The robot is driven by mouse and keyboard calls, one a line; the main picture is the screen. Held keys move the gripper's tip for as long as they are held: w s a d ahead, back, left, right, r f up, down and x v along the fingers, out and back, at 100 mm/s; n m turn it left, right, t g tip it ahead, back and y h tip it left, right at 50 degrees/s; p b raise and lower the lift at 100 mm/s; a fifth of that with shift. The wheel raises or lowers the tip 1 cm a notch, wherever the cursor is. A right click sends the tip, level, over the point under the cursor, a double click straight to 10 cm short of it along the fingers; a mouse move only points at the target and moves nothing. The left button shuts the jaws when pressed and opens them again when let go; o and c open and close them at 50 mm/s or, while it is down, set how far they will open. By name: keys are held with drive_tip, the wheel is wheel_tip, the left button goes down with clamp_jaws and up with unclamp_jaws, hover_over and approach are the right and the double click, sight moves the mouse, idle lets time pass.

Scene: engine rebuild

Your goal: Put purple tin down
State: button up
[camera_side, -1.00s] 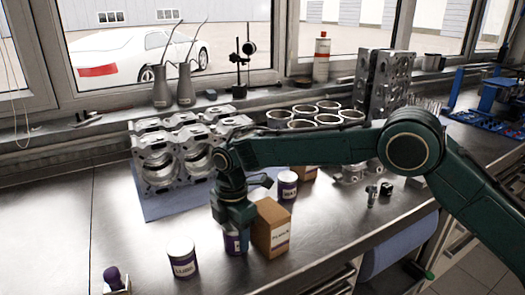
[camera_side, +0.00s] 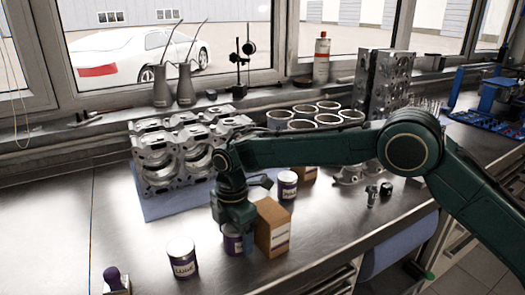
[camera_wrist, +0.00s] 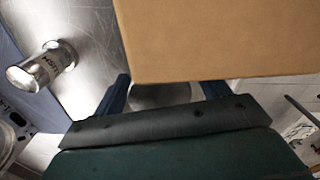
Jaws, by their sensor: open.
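A purple tin (camera_side: 233,245) with a white label stands upright on the steel bench, under my gripper (camera_side: 238,238) and just left of a cardboard box. My gripper points down with its fingers spread around the tin, whose upper part they partly hide. In the wrist view the open fingers (camera_wrist: 163,92) show on both sides of the tin's round metal top (camera_wrist: 160,96). The box covers part of that view. I cannot tell whether either finger touches the tin.
The cardboard box (camera_side: 272,228) stands close to the right of my gripper. An engine block (camera_side: 180,155) lies on a blue mat (camera_side: 160,208). The left bench is mostly clear.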

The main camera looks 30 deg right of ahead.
wheel_tip(320, 180, up, 12)
drive_tip(key=shift+f, duration=0.25)
drive_tip(key=shift+r, duration=0.3)
idle(0.6)
